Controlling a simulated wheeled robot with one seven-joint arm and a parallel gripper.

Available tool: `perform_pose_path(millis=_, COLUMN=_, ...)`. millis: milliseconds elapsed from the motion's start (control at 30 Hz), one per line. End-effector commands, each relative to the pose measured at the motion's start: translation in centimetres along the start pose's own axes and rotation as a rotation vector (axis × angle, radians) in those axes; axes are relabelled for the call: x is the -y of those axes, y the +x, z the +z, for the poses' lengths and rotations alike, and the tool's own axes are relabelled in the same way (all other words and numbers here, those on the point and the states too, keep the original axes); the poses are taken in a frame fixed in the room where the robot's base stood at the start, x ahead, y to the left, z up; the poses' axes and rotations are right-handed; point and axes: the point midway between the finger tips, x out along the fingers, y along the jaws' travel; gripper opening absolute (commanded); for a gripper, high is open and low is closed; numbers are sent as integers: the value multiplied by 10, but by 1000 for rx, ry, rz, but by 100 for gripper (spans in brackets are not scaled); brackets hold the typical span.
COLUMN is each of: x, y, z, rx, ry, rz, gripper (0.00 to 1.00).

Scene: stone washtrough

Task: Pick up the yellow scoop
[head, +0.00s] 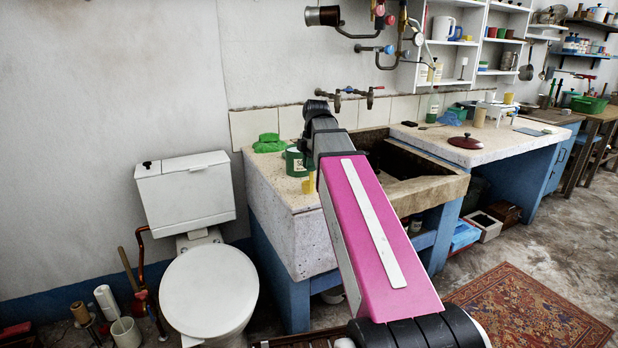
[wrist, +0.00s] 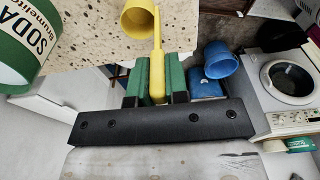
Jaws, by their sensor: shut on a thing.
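The yellow scoop (wrist: 138,18) is in the wrist view, its round cup at the top and its handle (wrist: 157,60) running down between the green fingers. My gripper (wrist: 158,78) is shut on the handle. The cup shows against the speckled stone top; I cannot tell whether it touches the stone. In the head view a part of the yellow scoop (head: 309,183) shows beside my arm, at the front of the stone top. My arm hides the gripper and the rest of the scoop there.
A green soda container (head: 295,162) stands close to the scoop; it also shows in the wrist view (wrist: 22,45). A green cloth (head: 269,143) lies behind it. The sink basin (head: 425,190) is to the right. A white toilet (head: 208,290) stands left of the trough.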

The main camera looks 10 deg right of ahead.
Motion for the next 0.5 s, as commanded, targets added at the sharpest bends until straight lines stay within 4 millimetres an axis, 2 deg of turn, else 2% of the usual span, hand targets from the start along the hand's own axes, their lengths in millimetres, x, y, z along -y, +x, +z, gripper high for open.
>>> perform_pose_path(millis=267, x=0, y=-9, z=-1, rx=0, ry=0, rz=1, gripper=0)
perform_pose_path(millis=367, x=-1, y=-19, z=-2, rx=0, ry=0, rz=1, gripper=0)
perform_pose_path(millis=500, x=-1, y=-41, z=-5, rx=1, ry=0, rz=2, gripper=0)
